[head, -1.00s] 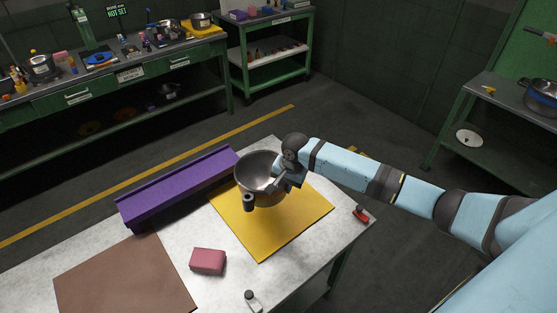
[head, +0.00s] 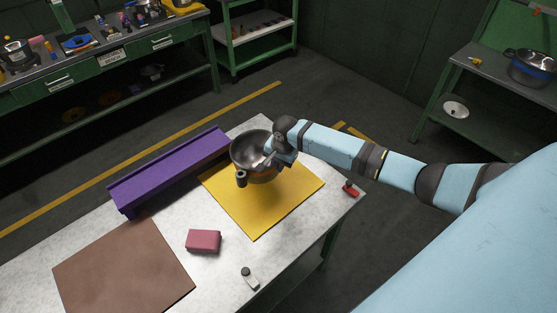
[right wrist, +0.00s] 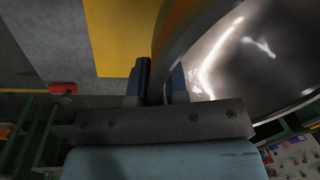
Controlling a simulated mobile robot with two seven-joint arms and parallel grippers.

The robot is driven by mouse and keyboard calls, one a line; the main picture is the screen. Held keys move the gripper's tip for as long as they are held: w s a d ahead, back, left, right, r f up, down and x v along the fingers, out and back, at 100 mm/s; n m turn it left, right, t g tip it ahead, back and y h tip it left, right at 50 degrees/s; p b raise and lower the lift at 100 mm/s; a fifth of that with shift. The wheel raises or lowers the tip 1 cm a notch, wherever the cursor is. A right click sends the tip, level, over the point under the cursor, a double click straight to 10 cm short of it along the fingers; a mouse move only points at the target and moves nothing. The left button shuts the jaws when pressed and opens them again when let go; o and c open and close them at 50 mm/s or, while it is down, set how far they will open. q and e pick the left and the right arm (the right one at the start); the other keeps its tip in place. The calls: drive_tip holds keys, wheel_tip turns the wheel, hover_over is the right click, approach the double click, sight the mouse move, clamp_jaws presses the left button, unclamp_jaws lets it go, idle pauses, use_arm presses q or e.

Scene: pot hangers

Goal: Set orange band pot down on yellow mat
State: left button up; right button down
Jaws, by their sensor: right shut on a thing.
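The orange band pot (head: 247,150) is a steel pot with an orange band, held over the back left part of the yellow mat (head: 272,208). My right gripper (head: 268,158) is shut on the pot's wall at its right side. In the right wrist view the pot (right wrist: 255,50) fills the right side, with its orange band beside the fingers (right wrist: 160,82). The yellow mat (right wrist: 115,35) shows below it there. I cannot tell whether the pot's base touches the mat. My left gripper is not in view.
A purple channel-shaped block (head: 170,170) lies left of the mat, close to the pot. A pink block (head: 203,241), a small bottle (head: 249,278), a brown mat (head: 123,270) and a red item (head: 350,188) are on the same table.

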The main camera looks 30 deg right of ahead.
wheel_tip(320, 180, down, 3)
drive_tip(key=shift+w+r+b, duration=0.1)
drive_tip(key=shift+b, duration=0.3)
drive_tip(key=shift+f+b, duration=0.3)
drive_tip(key=shift+f, duration=1.3)
drive_tip(key=shift+f, duration=0.25)
drive_tip(key=shift+f, duration=0.35)
drive_tip(key=c, duration=1.1)
unclamp_jaws()
drive_tip(key=shift+o, duration=0.2)
